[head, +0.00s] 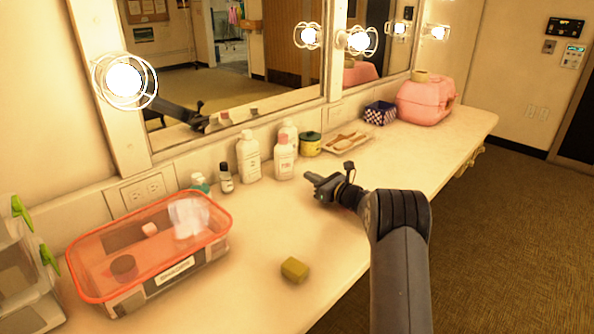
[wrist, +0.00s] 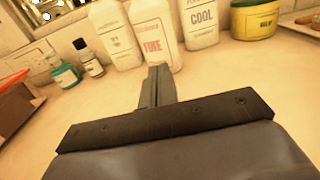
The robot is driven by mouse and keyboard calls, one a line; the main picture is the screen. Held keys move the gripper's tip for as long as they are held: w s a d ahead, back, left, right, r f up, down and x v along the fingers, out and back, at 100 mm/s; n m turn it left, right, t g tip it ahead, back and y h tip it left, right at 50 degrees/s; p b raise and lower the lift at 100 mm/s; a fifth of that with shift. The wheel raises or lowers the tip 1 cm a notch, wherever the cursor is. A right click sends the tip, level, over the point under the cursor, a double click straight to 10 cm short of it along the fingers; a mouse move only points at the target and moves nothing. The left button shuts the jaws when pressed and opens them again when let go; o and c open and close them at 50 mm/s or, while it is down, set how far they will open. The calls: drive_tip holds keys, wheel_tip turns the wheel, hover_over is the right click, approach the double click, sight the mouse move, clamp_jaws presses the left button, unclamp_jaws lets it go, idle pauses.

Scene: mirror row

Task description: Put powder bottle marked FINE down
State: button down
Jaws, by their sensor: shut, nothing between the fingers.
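The powder bottle marked FINE (wrist: 152,40) is white with red lettering. It stands upright on the counter, just beyond my fingertips in the wrist view. In the head view the same bottle (head: 284,163), with a pink cap, stands near the mirror wall, left of my gripper (head: 312,180). My gripper is shut and empty, and its closed fingers (wrist: 157,72) point toward the bottle's base. The fingertips overlap the bottle's lower edge in the wrist view; in the head view they look apart from it.
A white bottle (head: 248,160) stands left of FINE, and one marked COOL (wrist: 198,25) stands right. A yellow-green tub (head: 310,146) and a tray (head: 362,146) are beyond. A red-rimmed bin (head: 82,296) and an olive block (head: 294,269) are nearer. The counter (head: 245,240) between is clear.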

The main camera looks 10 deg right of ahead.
sight(289, 166)
drive_tip(key=shift+x, duration=3.55)
